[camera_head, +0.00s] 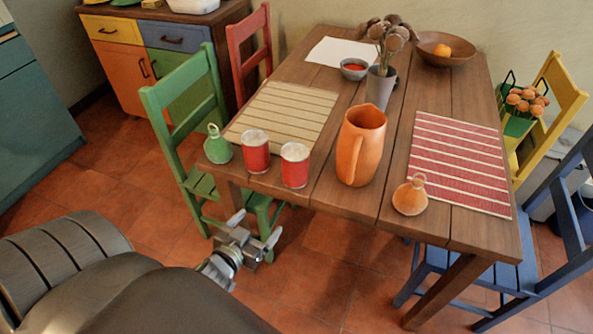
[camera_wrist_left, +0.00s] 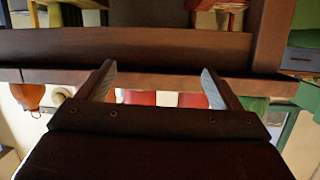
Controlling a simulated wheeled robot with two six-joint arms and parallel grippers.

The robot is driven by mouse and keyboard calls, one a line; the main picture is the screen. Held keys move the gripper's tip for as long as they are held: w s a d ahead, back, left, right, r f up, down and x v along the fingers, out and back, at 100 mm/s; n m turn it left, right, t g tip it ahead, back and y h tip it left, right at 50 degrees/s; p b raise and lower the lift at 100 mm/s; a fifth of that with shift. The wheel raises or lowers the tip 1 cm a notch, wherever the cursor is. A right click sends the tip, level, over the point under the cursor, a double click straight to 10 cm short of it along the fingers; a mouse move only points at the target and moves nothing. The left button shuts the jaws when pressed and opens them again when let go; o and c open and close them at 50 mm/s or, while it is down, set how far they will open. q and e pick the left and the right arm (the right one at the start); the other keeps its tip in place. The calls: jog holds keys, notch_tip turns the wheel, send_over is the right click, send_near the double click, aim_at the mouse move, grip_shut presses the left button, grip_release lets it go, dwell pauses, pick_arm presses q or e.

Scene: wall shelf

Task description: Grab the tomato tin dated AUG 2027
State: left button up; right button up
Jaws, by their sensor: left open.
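Two red tins with pale lids stand side by side near the table's front left edge: the left tin (camera_head: 256,152) and the right tin (camera_head: 295,166). No date on either is readable. My left gripper (camera_head: 255,228) is open and empty, in front of the table edge and below the tins, apart from both. In the left wrist view, which looks upside down, parts of both tins (camera_wrist_left: 140,98) (camera_wrist_left: 190,100) show beyond the table edge, between the open fingers. The rest of them is hidden. My right gripper is not in view.
The wooden table (camera_head: 335,200) also holds a green ornament (camera_head: 217,145) left of the tins, an orange jug (camera_head: 361,146) to their right and an orange ornament (camera_head: 410,196). A green chair (camera_head: 195,120) stands at the table's left side.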

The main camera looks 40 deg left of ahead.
aim_at(287, 165)
pick_arm(q)
notch_tip(287, 165, up, 13)
jog(key=d+t+b, duration=0.1)
jog(key=d+t, duration=0.1)
jog(key=t, duration=0.1)
jog(key=shift+h, duration=0.4)
jog(key=w, duration=0.3)
jog(key=w+p, duration=0.1)
jog(key=w, duration=0.3)
jog(key=w+p, duration=0.1)
jog(key=w, duration=0.2)
jog(key=shift+w+a+f, duration=0.1)
jog(key=shift+w+a, duration=0.15)
jog(key=shift+a, duration=0.05)
jog(key=shift+w+f+p, duration=0.1)
jog(key=shift+w+p, duration=0.2)
jog(key=shift+w, duration=0.9)
jog(key=w, duration=0.3)
jog(key=shift+w+f, duration=0.2)
jog(key=shift+f, duration=0.05)
jog(key=shift+w+a, duration=0.1)
jog(key=shift+w, duration=0.25)
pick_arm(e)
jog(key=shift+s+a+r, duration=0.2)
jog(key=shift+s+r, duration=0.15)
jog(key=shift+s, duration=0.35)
pick_arm(q)
jog(key=c, duration=1.4)
